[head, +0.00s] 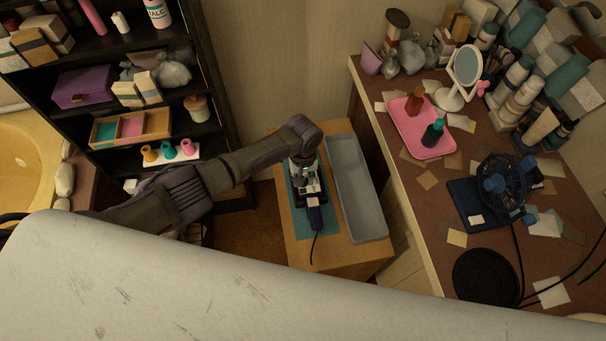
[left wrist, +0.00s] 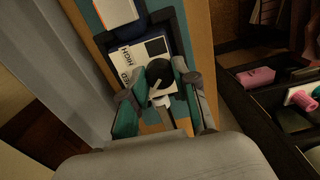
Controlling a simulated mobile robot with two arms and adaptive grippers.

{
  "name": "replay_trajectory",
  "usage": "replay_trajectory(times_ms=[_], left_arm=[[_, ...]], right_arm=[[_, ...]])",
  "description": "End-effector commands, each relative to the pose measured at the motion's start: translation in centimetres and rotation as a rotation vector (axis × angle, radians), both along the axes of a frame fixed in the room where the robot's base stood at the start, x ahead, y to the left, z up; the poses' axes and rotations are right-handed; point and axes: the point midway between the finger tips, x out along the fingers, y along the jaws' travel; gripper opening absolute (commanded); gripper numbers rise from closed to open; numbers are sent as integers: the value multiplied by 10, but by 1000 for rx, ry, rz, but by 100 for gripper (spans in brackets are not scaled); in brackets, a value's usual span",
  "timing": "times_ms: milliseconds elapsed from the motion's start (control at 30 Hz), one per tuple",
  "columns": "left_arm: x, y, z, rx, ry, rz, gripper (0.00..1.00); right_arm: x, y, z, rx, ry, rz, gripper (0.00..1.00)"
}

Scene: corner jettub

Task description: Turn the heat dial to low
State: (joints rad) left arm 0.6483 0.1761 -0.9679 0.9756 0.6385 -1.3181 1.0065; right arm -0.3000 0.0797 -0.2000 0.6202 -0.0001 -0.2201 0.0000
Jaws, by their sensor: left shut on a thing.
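The heat dial (left wrist: 159,71) is a round black knob with a light pointer mark, on a white label panel (left wrist: 128,60) with black lettering. One word reads HIGH, and a further word beside the knob is partly covered. The mark lies toward the near side of the knob in the left wrist view. The device (head: 312,193) lies on a teal mat (head: 297,216) on a small wooden table. My left gripper (left wrist: 158,88) is shut on the dial, one finger on each side. It also shows above the device in the head view (head: 307,178). My right gripper is not seen.
A grey tray (head: 374,234) lies right of the mat. A dark cord (head: 314,247) runs from the device toward the table's front. A dark shelf (head: 215,150) stands left. A cluttered counter (head: 428,187) with a pink tray (head: 419,149) and a fan (head: 503,184) is at right.

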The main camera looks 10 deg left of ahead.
Motion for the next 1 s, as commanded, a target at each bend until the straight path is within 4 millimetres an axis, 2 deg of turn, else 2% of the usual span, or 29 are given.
replay_trajectory(times_ms=[500, 533, 667, 700, 1000], left_arm=[[1, -1, 1, -1, -3, 24, 0], [1, -1, 1, -1, -3, 24, 31], [1, -1, 1, -1, -3, 23, 52], [1, -1, 0, -1, -3, 23, 55], [1, 0, 2, -1, -2, 23, 55]], right_arm=[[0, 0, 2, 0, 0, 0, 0], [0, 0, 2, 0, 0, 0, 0], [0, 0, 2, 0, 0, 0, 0], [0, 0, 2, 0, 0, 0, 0], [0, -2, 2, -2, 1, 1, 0]])
